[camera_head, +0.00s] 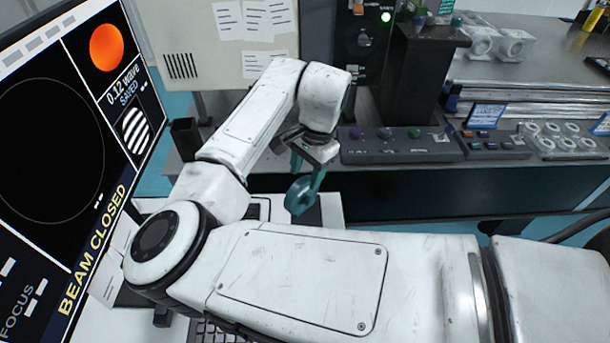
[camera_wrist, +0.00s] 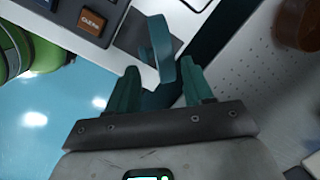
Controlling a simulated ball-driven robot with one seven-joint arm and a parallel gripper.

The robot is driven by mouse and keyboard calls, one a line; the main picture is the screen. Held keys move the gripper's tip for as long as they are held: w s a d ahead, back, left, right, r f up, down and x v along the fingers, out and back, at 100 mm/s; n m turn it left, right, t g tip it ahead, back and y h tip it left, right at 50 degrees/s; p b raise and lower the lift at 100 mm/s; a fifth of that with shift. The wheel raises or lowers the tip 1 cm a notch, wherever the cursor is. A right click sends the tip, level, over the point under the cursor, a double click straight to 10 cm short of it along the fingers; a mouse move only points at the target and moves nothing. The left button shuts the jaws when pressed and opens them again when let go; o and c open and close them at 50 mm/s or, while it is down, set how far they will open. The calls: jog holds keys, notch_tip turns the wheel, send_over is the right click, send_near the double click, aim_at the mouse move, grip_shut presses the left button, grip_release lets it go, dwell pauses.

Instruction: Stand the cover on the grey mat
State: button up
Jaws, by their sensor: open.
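The cover (camera_wrist: 160,45) is a teal disc, seen almost edge-on in the wrist view, upright over the grey mat (camera_wrist: 130,35). It also shows in the head view (camera_head: 300,196) as a round teal piece just below my fingertips. The grey mat is a dark square on a white tabletop, partly hidden by the cover. My gripper (camera_wrist: 160,76) is open, its teal fingers on either side of the cover's near end, with gaps visible. I cannot tell for sure whether the cover's lower edge touches the mat.
A dark button box (camera_wrist: 88,18) with an orange button sits beside the mat. A green rounded object (camera_wrist: 18,50) is at left, a brown round one (camera_wrist: 298,24) at right. A screen (camera_head: 70,150) reading "BEAM CLOSED" stands at left. A control panel (camera_head: 400,146) lies on the far bench.

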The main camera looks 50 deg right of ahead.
notch_tip(320, 180, up, 10)
jog(key=s, duration=0.1)
jog(key=shift+s+d, duration=0.2)
jog(key=shift+d, duration=0.2)
